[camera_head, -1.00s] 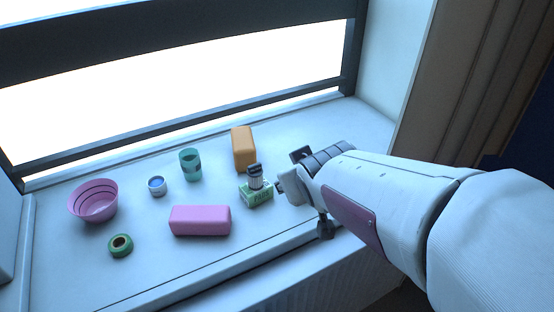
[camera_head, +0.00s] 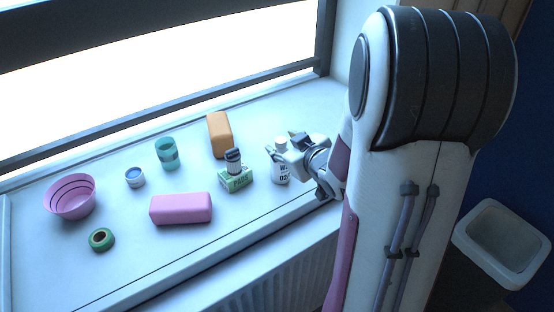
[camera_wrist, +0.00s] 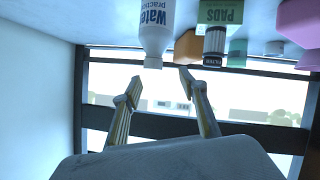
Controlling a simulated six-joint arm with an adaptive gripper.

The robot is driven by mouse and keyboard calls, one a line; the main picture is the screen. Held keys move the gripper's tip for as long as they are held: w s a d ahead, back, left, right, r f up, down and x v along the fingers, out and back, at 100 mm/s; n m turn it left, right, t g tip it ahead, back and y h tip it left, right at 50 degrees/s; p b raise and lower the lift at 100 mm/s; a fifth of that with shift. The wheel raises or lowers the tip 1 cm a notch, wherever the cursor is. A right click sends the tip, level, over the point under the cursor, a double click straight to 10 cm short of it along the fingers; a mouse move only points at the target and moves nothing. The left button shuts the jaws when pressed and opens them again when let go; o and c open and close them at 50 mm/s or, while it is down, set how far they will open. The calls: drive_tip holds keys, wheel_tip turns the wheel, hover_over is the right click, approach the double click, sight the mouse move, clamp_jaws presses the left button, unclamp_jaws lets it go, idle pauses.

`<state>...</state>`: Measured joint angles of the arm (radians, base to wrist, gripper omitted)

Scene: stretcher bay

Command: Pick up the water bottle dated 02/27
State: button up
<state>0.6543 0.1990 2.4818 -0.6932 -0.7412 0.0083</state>
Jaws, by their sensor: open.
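A white water bottle (camera_head: 281,174) stands upright on the sill, right of the green box; its label is partly covered, with "W" and "02" showing. In the upside-down wrist view the bottle (camera_wrist: 155,24) shows "Water practice" in blue, its cap toward the fingers. My gripper (camera_head: 298,163) is beside the bottle on its right, overlapping it in the head view. In the wrist view my gripper (camera_wrist: 161,75) is open and empty, its two fingers spread just beyond the cap; contact cannot be told.
Left of the bottle are a green pads box (camera_head: 236,182) with a small dark-capped vial (camera_head: 233,161), an orange block (camera_head: 220,135), a pink block (camera_head: 181,209), a teal cup (camera_head: 167,154), a small blue-topped jar (camera_head: 135,178), a pink bowl (camera_head: 70,197) and green tape (camera_head: 101,239). The window is behind.

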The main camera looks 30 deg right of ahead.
sight(285, 146)
drive_tip(key=shift+w+d+f+t+y, duration=0.1)
drive_tip(key=shift+d+f+t+y, duration=0.15)
drive_tip(key=shift+f, duration=0.25)
drive_tip(key=shift+d+f+t+y, duration=0.15)
drive_tip(key=shift+d+f+t, duration=0.1)
drive_tip(key=shift+f, duration=0.2)
drive_tip(key=shift+s+d+f+t+y, duration=0.15)
drive_tip(key=shift+s+f+t+y, duration=0.1)
drive_tip(key=shift+f+t+y, duration=0.4)
drive_tip(key=shift+s+d+f+m+t+y, duration=0.15)
drive_tip(key=shift+s+f+t+y, duration=0.05)
drive_tip(key=shift+s+t, duration=0.25)
drive_tip(key=shift+s+d+f+m+t+y, duration=0.1)
drive_tip(key=shift+s+f+m+t+y, duration=0.1)
drive_tip(key=shift+s+t, duration=0.15)
drive_tip(key=shift+s+d+r+m+t, duration=0.1)
drive_tip(key=shift+s+d+m+t, duration=0.15)
drive_tip(key=shift+s+t, duration=0.4)
drive_tip(key=shift+w+a, duration=0.1)
drive_tip(key=shift+w, duration=1.25)
drive_tip(key=shift+w, duration=0.15)
drive_tip(key=shift+w, duration=2.45)
